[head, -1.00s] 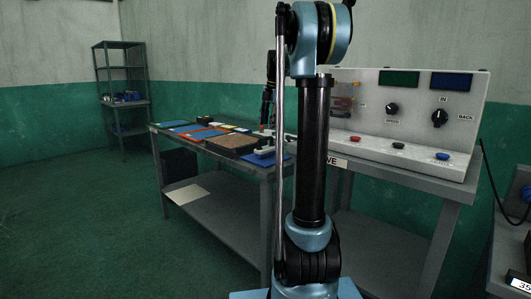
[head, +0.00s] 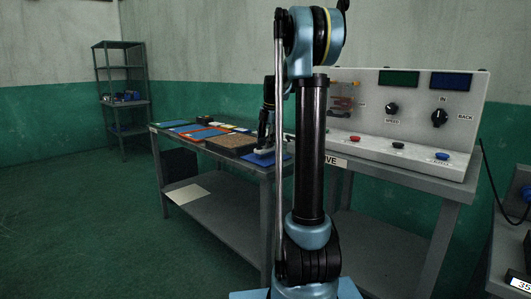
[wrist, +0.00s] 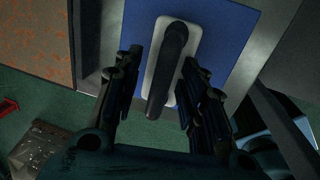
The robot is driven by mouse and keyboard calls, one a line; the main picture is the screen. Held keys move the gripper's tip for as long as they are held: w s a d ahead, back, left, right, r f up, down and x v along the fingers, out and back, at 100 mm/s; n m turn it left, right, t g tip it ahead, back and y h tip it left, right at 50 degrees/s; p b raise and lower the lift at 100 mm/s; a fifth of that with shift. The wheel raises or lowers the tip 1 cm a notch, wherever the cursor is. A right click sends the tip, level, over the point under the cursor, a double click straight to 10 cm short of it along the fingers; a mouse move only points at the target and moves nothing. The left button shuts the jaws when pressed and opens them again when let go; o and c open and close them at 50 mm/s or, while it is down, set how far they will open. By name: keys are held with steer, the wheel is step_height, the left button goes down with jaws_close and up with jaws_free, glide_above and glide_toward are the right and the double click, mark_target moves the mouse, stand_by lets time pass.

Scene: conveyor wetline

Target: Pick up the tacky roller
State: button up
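A tool with a pale, rounded plate (wrist: 156,68) and a dark cylindrical handle (wrist: 170,62) lies on a blue mat (wrist: 217,25) in the wrist view. I take it to be the tacky roller; no roller shape shows clearly. In the head view it is a small pale shape (head: 263,151) on the blue mat at the table's near end. My gripper (wrist: 160,63) is open, with one finger on each side of the handle and a visible gap to both. In the head view my gripper (head: 264,143) is right over the tool, partly hidden by my arm.
A brown textured tray (head: 230,144) lies just left of the tool, and its speckled surface (wrist: 38,40) shows in the wrist view. More coloured mats and trays (head: 180,124) lie beyond it. A control panel (head: 415,115) stands on the right. A shelf rack (head: 122,90) stands far left.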

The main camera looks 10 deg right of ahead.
jaws_close()
step_height(320, 180, up, 10)
steer(key=shift+r, duration=0.1)
stand_by(0.7)
